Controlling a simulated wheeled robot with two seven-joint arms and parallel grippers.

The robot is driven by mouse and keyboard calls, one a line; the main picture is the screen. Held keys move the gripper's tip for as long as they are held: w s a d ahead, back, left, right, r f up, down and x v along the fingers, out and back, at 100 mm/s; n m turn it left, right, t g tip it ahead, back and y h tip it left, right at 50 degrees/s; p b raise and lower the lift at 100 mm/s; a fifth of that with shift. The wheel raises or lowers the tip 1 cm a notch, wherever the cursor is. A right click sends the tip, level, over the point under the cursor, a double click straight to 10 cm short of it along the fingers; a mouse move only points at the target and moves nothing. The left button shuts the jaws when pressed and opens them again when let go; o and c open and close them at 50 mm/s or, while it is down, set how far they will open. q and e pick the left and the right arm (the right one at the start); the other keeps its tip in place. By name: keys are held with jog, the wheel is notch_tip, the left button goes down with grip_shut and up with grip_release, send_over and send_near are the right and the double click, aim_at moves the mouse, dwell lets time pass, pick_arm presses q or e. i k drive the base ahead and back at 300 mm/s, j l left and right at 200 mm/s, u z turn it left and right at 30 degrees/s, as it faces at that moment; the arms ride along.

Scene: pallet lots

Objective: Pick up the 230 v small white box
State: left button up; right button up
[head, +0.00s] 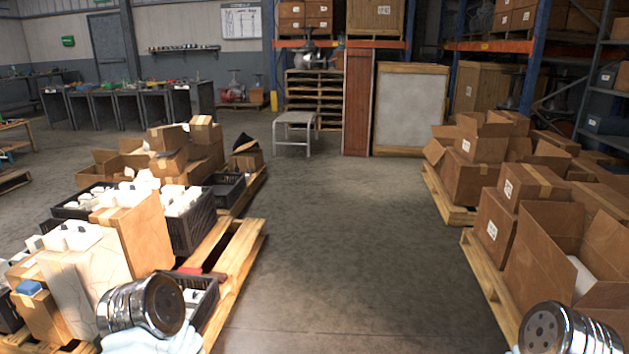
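Several small white boxes (181,199) stick out of a black crate (192,236) on the left pallet lot. More white items (74,236) stand on top of cartons nearer to me, and a few lie in a lower black crate (205,301) near the pallet's front. Any 230 v marking is too small to read, so I cannot tell which box is the 230 v one. Chrome rounded parts of my own arms show at the bottom left and bottom right. Neither gripper's fingers are in view.
A clear concrete aisle (335,240) runs ahead between the lots. The left wooden pallet (238,262) edges it. Cardboard boxes (545,185) on pallets line the right. A small grey table (295,120), crates and shelving stand at the back.

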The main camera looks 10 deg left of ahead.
aim_at(175, 210)
jog(key=i, duration=2.6)
jog(key=i+u, duration=0.1)
jog(key=i, duration=0.65)
jog(key=i+l+u, duration=0.1)
jog(key=i, duration=0.7)
jog(key=i+u, duration=0.45)
jog(key=i+l+u, duration=0.2)
jog(key=i+u, duration=0.45)
jog(key=u, duration=0.25)
jog(key=i+l+u, duration=0.1)
jog(key=i+u, duration=0.15)
jog(key=u, duration=0.2)
jog(key=i+l+u, duration=0.2)
jog(key=u, duration=0.3)
jog(key=k+u, duration=0.15)
jog(key=u, duration=0.85)
